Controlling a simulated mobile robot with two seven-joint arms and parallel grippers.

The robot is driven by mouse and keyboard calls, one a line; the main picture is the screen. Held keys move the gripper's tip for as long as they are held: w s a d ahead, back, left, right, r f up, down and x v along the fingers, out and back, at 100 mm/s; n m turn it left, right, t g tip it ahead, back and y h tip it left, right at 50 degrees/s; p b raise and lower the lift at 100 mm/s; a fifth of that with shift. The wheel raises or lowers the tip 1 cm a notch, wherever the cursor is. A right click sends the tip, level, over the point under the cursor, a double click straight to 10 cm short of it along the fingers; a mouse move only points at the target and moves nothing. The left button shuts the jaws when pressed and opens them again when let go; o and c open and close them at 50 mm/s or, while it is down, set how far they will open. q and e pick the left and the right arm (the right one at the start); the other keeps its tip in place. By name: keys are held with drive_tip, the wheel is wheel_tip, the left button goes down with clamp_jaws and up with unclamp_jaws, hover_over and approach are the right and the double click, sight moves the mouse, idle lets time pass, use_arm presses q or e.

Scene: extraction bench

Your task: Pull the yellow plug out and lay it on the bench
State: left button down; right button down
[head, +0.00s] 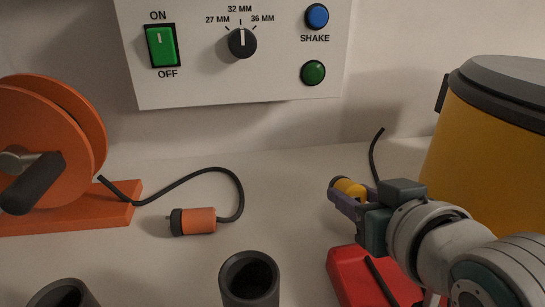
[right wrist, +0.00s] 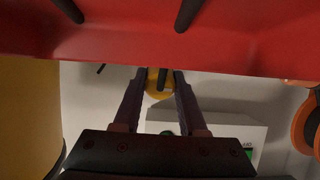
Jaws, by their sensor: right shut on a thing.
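The yellow plug (head: 350,187) is at the right of the head view, with a dark end facing left. My right gripper (head: 343,197) is shut on it, beyond the red block (head: 345,272) and apart from it. In the right wrist view the plug (right wrist: 154,84) shows between the two fingertips (right wrist: 159,78), with the red block (right wrist: 130,42) across the top. A black cable (head: 373,155) rises behind the gripper; where it joins is hidden. The bench (head: 290,200) under the plug is pale, and I cannot tell the gap below it. My left gripper is not in view.
An orange plug (head: 199,221) with a black cable lies on the bench, beside an orange reel (head: 45,140). Dark open tubes (head: 233,292) stand in front. A yellow drum (head: 455,150) stands at right. The control panel (head: 200,90) is behind. The bench's middle is clear.

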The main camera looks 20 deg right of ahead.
drive_tip(key=shift+f, duration=0.5)
drive_tip(key=shift+f+b, duration=0.1)
drive_tip(key=shift+b, duration=0.2)
